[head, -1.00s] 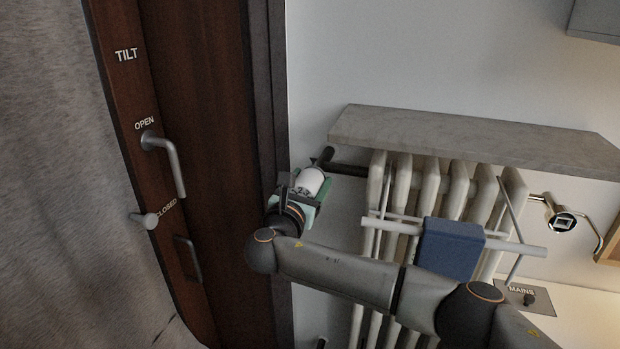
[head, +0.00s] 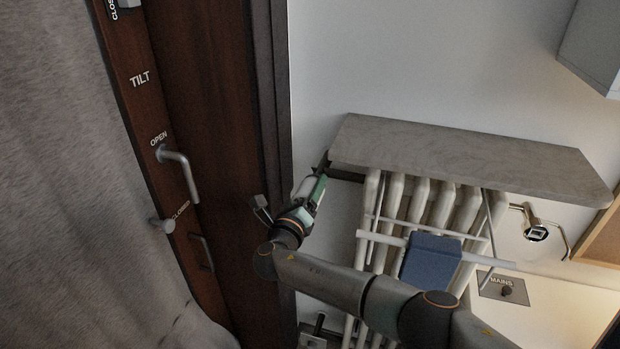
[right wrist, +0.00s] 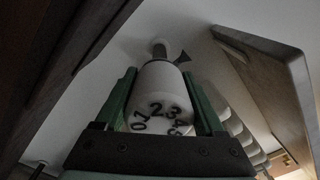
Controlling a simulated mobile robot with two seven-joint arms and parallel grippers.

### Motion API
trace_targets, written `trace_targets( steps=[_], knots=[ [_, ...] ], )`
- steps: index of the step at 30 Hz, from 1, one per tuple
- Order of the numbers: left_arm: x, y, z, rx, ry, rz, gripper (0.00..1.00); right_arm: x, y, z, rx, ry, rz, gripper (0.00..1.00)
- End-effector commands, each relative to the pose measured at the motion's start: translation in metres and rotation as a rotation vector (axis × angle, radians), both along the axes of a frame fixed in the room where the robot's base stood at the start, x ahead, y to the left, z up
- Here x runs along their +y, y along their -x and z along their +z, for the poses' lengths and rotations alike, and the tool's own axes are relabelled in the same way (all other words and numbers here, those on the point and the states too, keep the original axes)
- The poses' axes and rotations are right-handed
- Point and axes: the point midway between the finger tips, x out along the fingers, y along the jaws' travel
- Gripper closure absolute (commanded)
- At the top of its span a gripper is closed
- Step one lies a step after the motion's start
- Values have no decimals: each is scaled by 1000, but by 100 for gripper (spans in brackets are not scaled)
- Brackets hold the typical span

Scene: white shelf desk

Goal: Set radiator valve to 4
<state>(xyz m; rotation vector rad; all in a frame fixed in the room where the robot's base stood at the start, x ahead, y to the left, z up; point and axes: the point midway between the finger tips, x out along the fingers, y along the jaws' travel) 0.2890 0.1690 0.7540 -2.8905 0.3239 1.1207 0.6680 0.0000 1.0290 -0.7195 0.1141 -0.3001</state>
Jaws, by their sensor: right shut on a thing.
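The white radiator valve knob (right wrist: 158,92) shows in the right wrist view between the two green fingers of my right gripper (right wrist: 160,100). Its dark numbers from 0 to about 5 are readable, with 2 near the top middle; a small dark pointer (right wrist: 183,57) stands just beyond the knob, right of its middle. In the head view my right gripper (head: 312,192) is shut on the knob (head: 303,188), mostly hidden by the jaws. The knob sits left of the white radiator (head: 415,200). My left gripper is not in view.
A grey stone shelf (head: 465,160) juts out above the radiator. A rack with a blue cloth (head: 431,260) hangs on the radiator. A wooden window frame with handles (head: 180,172) and a grey curtain (head: 60,180) stand at left.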

Motion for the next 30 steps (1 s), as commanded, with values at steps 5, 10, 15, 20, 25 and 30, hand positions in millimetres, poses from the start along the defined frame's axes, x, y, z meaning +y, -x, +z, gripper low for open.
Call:
trace_targets(
  steps=[5,10,15,20,25,30],
  knots=[
    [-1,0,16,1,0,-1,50,0,0,1,54,159,-2,84],
    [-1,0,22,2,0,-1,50,1,0,-1,101,304,-1,84],
    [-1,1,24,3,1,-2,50,1,0,-2,141,425,0,84],
    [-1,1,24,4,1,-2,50,1,0,-3,169,515,0,84],
    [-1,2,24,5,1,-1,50,1,-1,-3,188,577,-1,84],
    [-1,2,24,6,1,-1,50,1,-1,-4,198,608,-1,84]
  ],
)
